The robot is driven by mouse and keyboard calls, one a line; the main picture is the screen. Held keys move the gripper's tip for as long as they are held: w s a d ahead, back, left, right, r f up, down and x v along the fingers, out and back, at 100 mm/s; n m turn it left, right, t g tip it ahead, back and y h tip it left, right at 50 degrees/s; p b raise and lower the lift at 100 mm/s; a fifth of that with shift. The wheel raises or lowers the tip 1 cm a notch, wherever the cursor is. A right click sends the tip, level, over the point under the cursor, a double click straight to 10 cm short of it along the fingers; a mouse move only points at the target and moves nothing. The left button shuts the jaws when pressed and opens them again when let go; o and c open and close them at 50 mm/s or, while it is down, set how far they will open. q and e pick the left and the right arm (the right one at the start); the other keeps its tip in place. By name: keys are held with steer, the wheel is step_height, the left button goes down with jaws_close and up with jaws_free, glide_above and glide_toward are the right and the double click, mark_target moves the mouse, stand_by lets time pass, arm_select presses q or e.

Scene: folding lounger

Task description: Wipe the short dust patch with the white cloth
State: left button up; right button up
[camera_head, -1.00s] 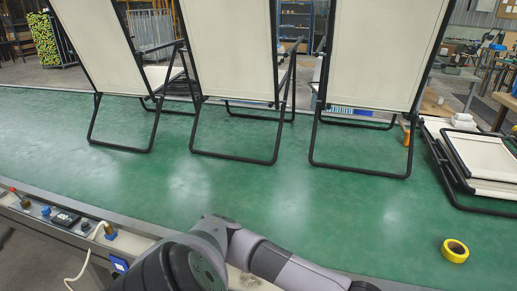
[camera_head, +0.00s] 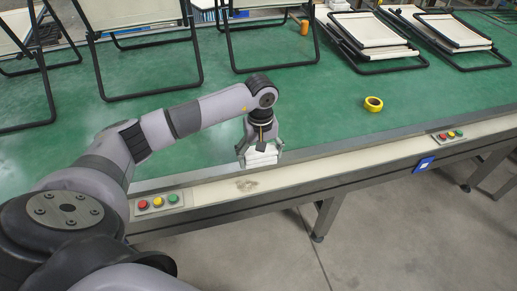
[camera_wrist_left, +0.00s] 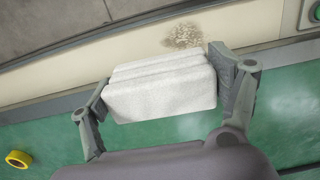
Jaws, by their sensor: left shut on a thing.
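My left gripper (camera_head: 260,146) is shut on the white cloth (camera_head: 261,159), a thick folded block, at the front edge of the green table. In the left wrist view the cloth (camera_wrist_left: 160,88) sits between the two fingers of the gripper (camera_wrist_left: 163,100). The dust patch (camera_head: 246,184) is a small brownish smudge on the cream front rail, just in front of the cloth. In the left wrist view the dust patch (camera_wrist_left: 184,37) lies apart from the cloth, beyond its upper right edge. My right gripper is not in view.
A yellow tape roll (camera_head: 373,104) lies on the green table (camera_head: 330,125) to the right. Button panels sit on the rail left (camera_head: 158,203) and right (camera_head: 451,135) of the dust. Folding loungers (camera_head: 150,50) stand behind; folded frames (camera_head: 380,40) lie at the back right.

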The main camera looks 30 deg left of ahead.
arm_select(q)
steer(key=shift+w+a, duration=0.1)
steer(key=shift+w, duration=0.2)
steer(key=shift+f, duration=0.2)
steer(key=shift+f+b, duration=1.35)
steer(key=shift+f, duration=0.85)
steer(key=shift+s+a, duration=0.1)
